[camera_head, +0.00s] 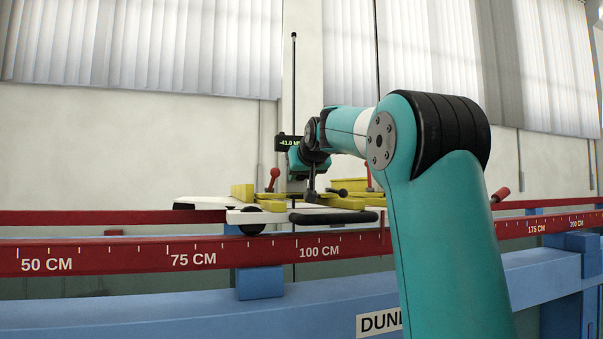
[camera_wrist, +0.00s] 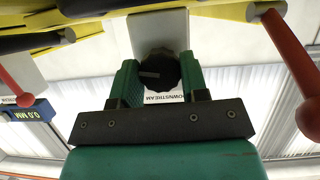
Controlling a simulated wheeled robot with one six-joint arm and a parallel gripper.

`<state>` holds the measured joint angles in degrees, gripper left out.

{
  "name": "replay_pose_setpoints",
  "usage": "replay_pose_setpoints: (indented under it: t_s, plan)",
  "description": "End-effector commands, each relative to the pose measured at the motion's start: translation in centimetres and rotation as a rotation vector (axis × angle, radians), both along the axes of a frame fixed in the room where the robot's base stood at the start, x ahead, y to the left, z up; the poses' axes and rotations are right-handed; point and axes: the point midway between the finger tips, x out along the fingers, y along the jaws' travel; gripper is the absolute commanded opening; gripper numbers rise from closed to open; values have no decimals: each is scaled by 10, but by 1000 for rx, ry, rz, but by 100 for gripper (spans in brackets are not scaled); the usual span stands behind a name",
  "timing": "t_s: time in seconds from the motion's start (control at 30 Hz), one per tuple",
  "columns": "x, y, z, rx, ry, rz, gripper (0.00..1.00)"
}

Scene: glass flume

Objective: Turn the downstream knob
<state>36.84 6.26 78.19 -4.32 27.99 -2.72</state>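The downstream knob (camera_wrist: 160,72) is a dark round knob with a pale pointer mark lying roughly sideways. A partly covered label (camera_wrist: 162,98) reading "DOWNSTREAM" shows beside it. My gripper (camera_wrist: 160,76) has its two green fingers on opposite sides of the knob, with no clear gap between fingers and knob in the wrist view. In the head view my gripper (camera_head: 300,163) is reached down over the white and yellow carriage (camera_head: 255,216) on the flume; the knob cannot be made out there.
Red levers stand on either side in the wrist view (camera_wrist: 292,62). The head view shows a red lever (camera_head: 273,180), a dark display (camera_head: 288,143) and a thin upright rod (camera_head: 294,85). A red scale rail (camera_head: 130,258) runs along the blue flume frame (camera_head: 180,318).

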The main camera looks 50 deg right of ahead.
Motion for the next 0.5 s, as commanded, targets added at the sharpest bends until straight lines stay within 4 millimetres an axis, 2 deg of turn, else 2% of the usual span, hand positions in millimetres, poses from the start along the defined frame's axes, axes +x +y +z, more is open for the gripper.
replay_pose_setpoints:
  t_s: [0.03,0.1,0.5]
  plan:
    - [0,0,0,0,0,0,28]
    - [0,0,0,0,0,0,17]
    - [-1,-1,0,119,-73,0,17]
